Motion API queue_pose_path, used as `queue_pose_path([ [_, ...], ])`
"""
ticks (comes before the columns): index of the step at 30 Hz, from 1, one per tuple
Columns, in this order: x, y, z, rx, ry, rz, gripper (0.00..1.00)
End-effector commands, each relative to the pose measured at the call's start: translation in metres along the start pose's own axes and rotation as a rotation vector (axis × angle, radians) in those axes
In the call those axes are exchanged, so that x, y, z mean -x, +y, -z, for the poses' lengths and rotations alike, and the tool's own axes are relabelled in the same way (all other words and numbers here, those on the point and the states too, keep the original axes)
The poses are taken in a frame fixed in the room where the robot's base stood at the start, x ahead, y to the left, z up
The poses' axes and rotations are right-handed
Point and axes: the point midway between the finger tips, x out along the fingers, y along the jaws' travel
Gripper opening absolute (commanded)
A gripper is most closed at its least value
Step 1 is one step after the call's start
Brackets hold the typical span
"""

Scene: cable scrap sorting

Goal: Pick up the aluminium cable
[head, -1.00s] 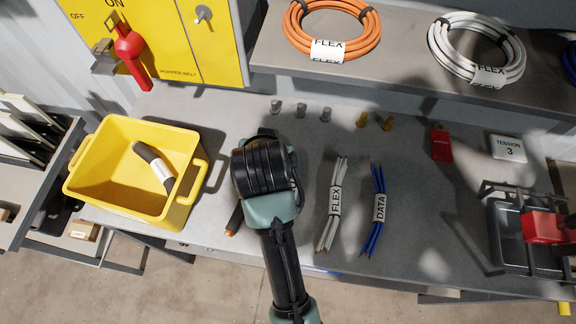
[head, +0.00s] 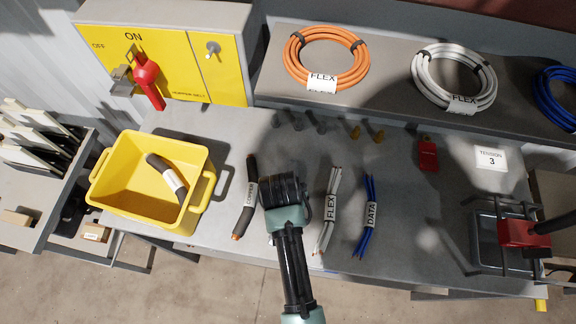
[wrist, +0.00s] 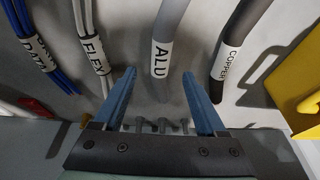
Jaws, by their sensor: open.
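The aluminium cable (wrist: 174,18) is grey with a white ALU label. In the wrist view it lies on the bench between the fingertips of my gripper (wrist: 161,74), which is open with its blue fingers apart. I cannot tell how far above the cable the fingers are. In the head view my arm's wrist hides the aluminium cable and the fingers. The dark copper cable (head: 250,195), with a COPPER label, lies just left of my arm; it also shows at the right in the wrist view (wrist: 236,55).
White FLEX cables (head: 328,215) and blue DATA cables (head: 367,215) lie right of my arm. A yellow bin (head: 113,190) at left holds a dark labelled cable (head: 165,172). Small metal pegs (head: 298,123) stand behind, below a shelf with cable coils. A red-topped device (head: 524,233) stands at right.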

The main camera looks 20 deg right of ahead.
Motion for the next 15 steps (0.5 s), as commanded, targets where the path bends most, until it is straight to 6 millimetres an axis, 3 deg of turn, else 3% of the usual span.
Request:
queue_pose_path([
  [5, -0.009, 0.0, -0.001, 0.0, -0.001, -0.001, 0.74],
  [15, -0.049, -0.001, -0.004, -0.001, 0.0, -0.001, 0.74],
])
